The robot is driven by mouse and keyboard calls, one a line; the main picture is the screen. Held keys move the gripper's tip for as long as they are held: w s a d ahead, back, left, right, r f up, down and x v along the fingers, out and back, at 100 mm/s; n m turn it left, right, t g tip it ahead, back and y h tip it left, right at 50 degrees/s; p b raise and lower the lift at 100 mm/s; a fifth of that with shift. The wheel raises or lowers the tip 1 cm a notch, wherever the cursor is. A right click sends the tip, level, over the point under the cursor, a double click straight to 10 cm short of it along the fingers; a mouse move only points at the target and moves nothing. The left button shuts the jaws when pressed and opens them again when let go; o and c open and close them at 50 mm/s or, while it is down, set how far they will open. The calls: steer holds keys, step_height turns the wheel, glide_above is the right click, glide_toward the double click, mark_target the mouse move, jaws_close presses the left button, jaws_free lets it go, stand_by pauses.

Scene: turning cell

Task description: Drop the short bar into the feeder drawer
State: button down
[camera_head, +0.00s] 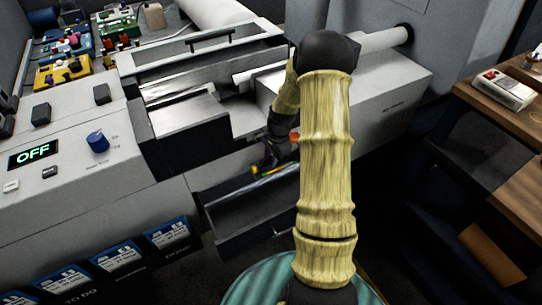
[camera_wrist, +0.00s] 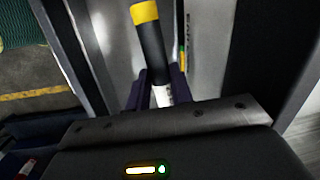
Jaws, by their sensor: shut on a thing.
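The short bar (camera_wrist: 152,48) is dark with a yellow band near its far end and a pale part by the fingers, in the wrist view. My gripper (camera_wrist: 160,92) is shut on it, with one finger on each side. In the head view my gripper (camera_head: 266,163) is small and partly hidden by my arm, and a yellow bit of the bar (camera_head: 268,171) shows there. The feeder drawer (camera_head: 238,240) is a dark open tray pulled out below the machine front. In that view my gripper and the bar appear over its back part. I cannot tell the height between them.
The machine's control panel with an OFF display (camera_head: 33,155) and blue knob (camera_head: 97,141) is at left. Blue-and-white label cards (camera_head: 118,256) line the front below it. A wooden bench (camera_head: 490,110) with a pale box (camera_head: 504,90) stands at right.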

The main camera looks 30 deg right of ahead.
step_height(320, 180, down, 6)
steer(key=b, duration=0.4)
stand_by(0.4)
steer(key=c, duration=1.1)
jaws_free()
steer(key=shift+c, duration=0.2)
step_height(320, 180, up, 17)
steer(key=s+d+b, duration=0.2)
steer(key=shift+b, duration=0.3)
steer(key=shift+s+a+r, duration=0.1)
